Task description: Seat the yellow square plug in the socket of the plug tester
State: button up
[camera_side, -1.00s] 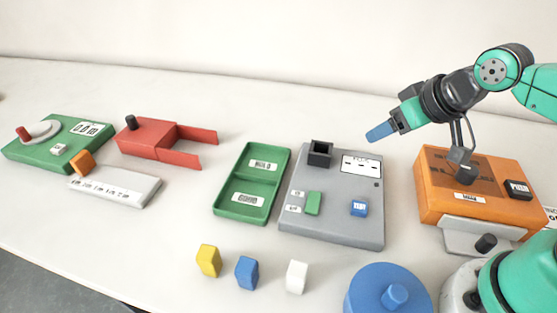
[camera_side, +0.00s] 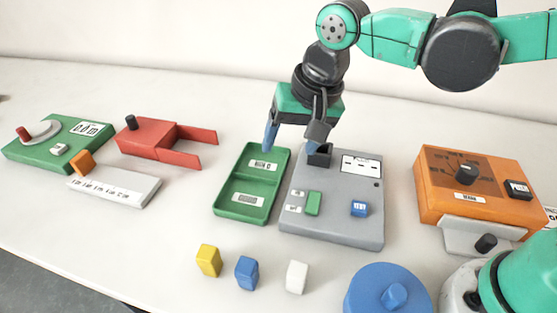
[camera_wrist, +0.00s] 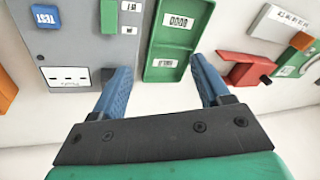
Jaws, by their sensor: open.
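The yellow plug (camera_side: 208,261) stands on the table at the front, left of a blue plug (camera_side: 247,272) and a white plug (camera_side: 297,277). The grey plug tester (camera_side: 340,232) stands right of centre, with a dark raised socket (camera_side: 320,155) at its back left. My gripper (camera_side: 291,146) is open and empty in the air, over the back of the green tray and the tester. Its fingers partly cover the socket in the side view. In the wrist view my gripper (camera_wrist: 161,80) shows two blue fingers spread apart, with the tester (camera_wrist: 85,45) at upper left.
The green two-part tray (camera_side: 228,208) lies left of the tester. An orange box (camera_side: 440,205) stands at right, a round blue object (camera_side: 370,295) at the front. A red fixture (camera_side: 150,138), a grey labelled block (camera_side: 125,188) and a green device (camera_side: 30,155) are at left.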

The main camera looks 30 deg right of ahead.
aim_at(206, 252)
jog(key=s+a+f+m+g, duration=0.1)
jog(key=a+f, duration=0.1)
jog(key=a, duration=0.3)
jog(key=s+a+f+m+g+h, duration=0.1)
jog(key=a+f, duration=0.2)
jog(key=a, duration=0.2)
jog(key=s+a+f+m+g, duration=0.1)
jog(key=a+f+m, duration=0.1)
jog(key=a, duration=0.3)
jog(key=shift+s+a+f, duration=0.2)
jog(key=shift+a+f, duration=0.05)
jog(key=shift+f, duration=0.1)
jog(key=shift+s+a+f, duration=0.1)
jog(key=shift+f, duration=2.75)
grip_shut()
